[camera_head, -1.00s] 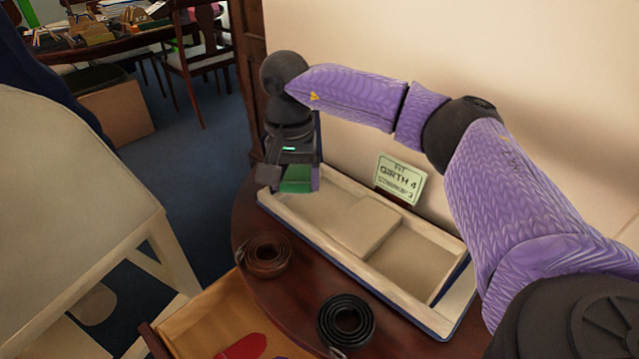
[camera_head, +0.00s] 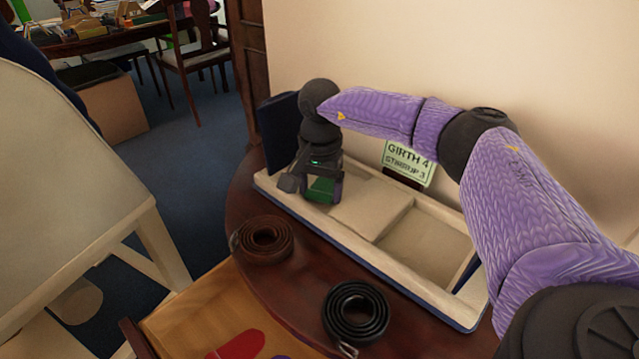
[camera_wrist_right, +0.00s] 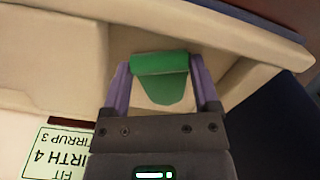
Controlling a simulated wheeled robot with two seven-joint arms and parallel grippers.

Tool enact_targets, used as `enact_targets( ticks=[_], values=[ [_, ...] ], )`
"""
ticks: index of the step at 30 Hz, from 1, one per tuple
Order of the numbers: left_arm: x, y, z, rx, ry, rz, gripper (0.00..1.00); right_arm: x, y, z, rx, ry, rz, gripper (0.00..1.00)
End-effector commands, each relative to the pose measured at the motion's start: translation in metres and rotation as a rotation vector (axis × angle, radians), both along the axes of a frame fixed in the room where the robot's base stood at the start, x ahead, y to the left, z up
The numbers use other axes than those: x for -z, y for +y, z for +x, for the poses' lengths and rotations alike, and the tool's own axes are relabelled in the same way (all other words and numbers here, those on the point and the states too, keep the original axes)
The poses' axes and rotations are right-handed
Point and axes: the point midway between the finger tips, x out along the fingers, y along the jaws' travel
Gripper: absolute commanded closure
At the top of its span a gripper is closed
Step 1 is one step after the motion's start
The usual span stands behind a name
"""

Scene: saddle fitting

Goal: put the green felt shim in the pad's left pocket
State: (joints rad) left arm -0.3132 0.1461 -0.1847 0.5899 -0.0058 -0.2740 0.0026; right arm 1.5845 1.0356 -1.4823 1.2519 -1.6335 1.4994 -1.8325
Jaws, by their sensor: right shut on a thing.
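The saddle pad (camera_head: 450,303) is a long cream tray with a blue edge on the dark table. A raised block divides its left pocket (camera_head: 288,196) from its right pocket (camera_head: 425,248). My right gripper (camera_head: 322,195) is shut on the green felt shim (camera_head: 320,188), over the left pocket. In the right wrist view, the shim (camera_wrist_right: 160,85) hangs between the two purple fingers of the gripper (camera_wrist_right: 160,70), with cream pocket walls around it. I cannot tell whether it touches the pocket floor. My left gripper is out of view.
A card (camera_head: 408,163) reading "GIRTH 4, STIRRUP 3" stands behind the pad. A brown coiled strap (camera_head: 262,240) and a black coiled strap (camera_head: 356,314) lie in front. An open drawer (camera_head: 200,320) holds a red piece (camera_head: 238,346). A dark blue panel (camera_head: 280,130) stands behind the pad's left end.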

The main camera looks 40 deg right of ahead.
Motion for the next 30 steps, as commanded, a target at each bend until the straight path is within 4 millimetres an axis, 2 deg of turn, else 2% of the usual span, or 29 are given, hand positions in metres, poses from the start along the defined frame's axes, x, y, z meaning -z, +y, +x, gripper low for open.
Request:
enact_targets(
  ticks=[2, 3, 5, 13, 16, 21, 24, 27, 30],
  values=[
    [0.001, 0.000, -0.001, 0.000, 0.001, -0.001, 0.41, 0.003, 0.000, 0.000, 0.000, 0.001, 0.000, 0.77],
    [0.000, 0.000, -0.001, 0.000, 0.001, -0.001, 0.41, 0.002, 0.000, 0.000, 0.000, 0.000, 0.000, 0.14],
    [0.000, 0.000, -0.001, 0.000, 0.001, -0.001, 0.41, 0.002, 0.000, 0.000, 0.000, 0.000, 0.000, 0.01],
    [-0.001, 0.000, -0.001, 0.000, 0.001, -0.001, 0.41, -0.003, 0.000, 0.000, -0.001, -0.001, 0.000, 0.00],
    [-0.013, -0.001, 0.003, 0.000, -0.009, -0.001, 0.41, -0.026, 0.000, 0.000, -0.001, -0.004, 0.000, 0.00],
    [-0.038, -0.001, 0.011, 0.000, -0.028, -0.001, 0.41, -0.079, 0.001, 0.000, 0.000, -0.007, 0.001, 0.00],
    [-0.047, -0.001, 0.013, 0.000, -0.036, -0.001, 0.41, -0.102, 0.000, 0.000, 0.000, -0.006, 0.001, 0.00],
    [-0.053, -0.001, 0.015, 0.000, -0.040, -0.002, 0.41, -0.116, 0.001, 0.000, -0.001, -0.004, 0.000, 0.00],
    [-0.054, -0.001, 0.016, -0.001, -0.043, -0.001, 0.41, -0.122, 0.000, 0.000, -0.001, 0.000, -0.001, 0.00]
  ],
)
